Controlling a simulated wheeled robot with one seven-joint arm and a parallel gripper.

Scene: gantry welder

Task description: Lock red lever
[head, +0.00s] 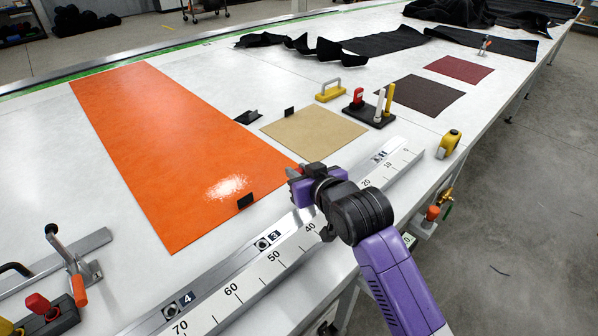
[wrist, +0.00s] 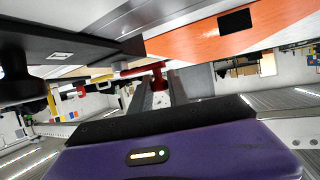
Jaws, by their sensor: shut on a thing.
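My gripper (head: 298,176) is at the far edge of the long metal ruler rail (head: 232,292), beside the near corner of the orange sheet (head: 150,140). Numbered clamp spots 3 and 4 lie along the rail.
Toggle clamps with red and orange handles (head: 80,290) stand at the lower left. A black block with red and yellow handles (head: 369,110), a yellow handle (head: 330,91) and a yellow tape measure (head: 449,143) are on the white table.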

